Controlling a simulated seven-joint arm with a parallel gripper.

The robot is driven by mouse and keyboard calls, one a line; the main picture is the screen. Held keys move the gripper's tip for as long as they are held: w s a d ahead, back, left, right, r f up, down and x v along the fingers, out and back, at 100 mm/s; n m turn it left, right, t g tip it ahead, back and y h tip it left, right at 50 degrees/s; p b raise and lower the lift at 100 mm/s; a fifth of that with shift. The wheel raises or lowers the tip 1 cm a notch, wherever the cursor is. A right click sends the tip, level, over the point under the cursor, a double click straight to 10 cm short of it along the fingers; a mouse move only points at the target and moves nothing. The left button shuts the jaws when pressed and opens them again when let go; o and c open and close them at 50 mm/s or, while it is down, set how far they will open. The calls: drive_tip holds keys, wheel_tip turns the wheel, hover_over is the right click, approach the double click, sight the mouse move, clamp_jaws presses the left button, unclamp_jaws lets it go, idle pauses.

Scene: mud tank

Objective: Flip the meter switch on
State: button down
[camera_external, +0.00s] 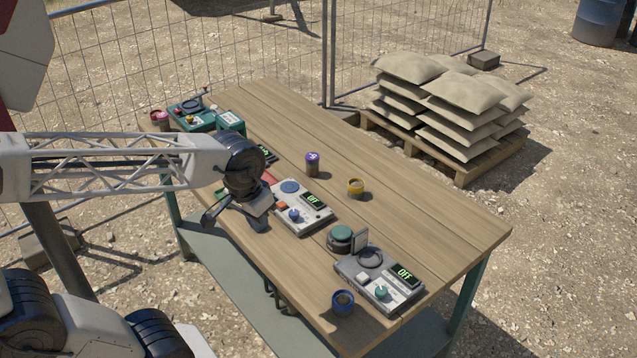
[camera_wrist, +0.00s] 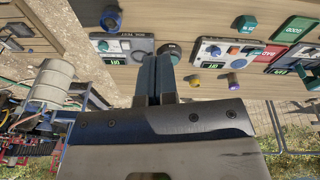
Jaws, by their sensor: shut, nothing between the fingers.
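That meter has a blue knob, a red-orange button and a display reading OFF. A second grey meter (camera_external: 372,288) at the near end has a teal knob and an OFF display. In the wrist view my shut, empty fingers (camera_wrist: 155,62) point between a box with a lit display (camera_wrist: 113,62) on the left and a box with a blue knob (camera_wrist: 228,50) on the right. I cannot tell which box is the task's meter, or any finger contact.
Loose cups stand on the table (camera_external: 430,220): purple (camera_external: 312,164), yellow (camera_external: 356,187), blue (camera_external: 343,302). A teal-topped jar (camera_external: 340,239) sits between the meters. A green box (camera_external: 192,118) is at the far end. The table's right side is mostly clear.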

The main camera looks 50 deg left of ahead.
drive_tip(key=w+a+f+n+g+h, duration=0.1)
drive_tip(key=w+a+n+g+h, duration=0.1)
drive_tip(key=w+a+n, duration=1.5)
drive_tip(key=w+a+f+n+h, duration=0.1)
drive_tip(key=a+f+n, duration=0.3)
drive_tip(key=a+n, duration=0.4)
drive_tip(key=w+a+f+n+h, duration=0.2)
drive_tip(key=w+a+f+n, duration=0.2)
drive_tip(key=a+n, duration=0.4)
drive_tip(key=a, duration=0.4)
drive_tip(key=shift+a+n, duration=0.3)
drive_tip(key=shift+f, duration=0.1)
drive_tip(key=x, duration=1.4)
drive_tip(key=shift+s, duration=0.1)
